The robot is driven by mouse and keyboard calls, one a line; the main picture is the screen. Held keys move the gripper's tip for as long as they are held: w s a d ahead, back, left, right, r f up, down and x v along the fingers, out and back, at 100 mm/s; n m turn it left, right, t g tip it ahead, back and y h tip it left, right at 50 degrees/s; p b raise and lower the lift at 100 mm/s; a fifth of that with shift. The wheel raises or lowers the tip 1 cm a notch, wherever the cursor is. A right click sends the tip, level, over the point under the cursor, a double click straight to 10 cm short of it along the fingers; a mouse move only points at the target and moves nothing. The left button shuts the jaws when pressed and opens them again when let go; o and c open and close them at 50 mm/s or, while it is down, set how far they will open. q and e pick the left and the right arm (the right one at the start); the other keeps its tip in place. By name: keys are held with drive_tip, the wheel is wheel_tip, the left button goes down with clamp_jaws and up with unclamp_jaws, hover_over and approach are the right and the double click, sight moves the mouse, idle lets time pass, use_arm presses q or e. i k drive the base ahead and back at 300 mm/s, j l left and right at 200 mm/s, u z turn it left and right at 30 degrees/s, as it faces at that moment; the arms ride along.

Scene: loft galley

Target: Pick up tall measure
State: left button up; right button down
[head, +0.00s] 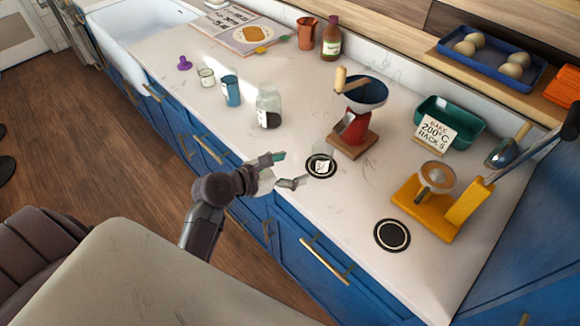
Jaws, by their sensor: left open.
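A clear, see-through vessel with a small white label (321,165) stands upright on a black ringed round mat (312,172) near the counter's front edge; it looks like the tall measure, though its outline is faint. My left gripper (293,169) is open and empty just left of it. Its two fingers are spread and point toward the vessel, with a small gap apparent; exact contact is hard to tell. A blue cup (231,91) and a copper-coloured cup (306,34) stand farther back on the counter. My right gripper is out of view.
A red grinder on a wooden base (352,137) stands close behind the vessel. A yellow press (436,211) and a second round mat (392,235) are to the right. A jar (268,107) stands to the left. Bare counter lies between the mats.

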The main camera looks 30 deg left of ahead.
sight(230, 76)
drive_tip(key=u, duration=1.25)
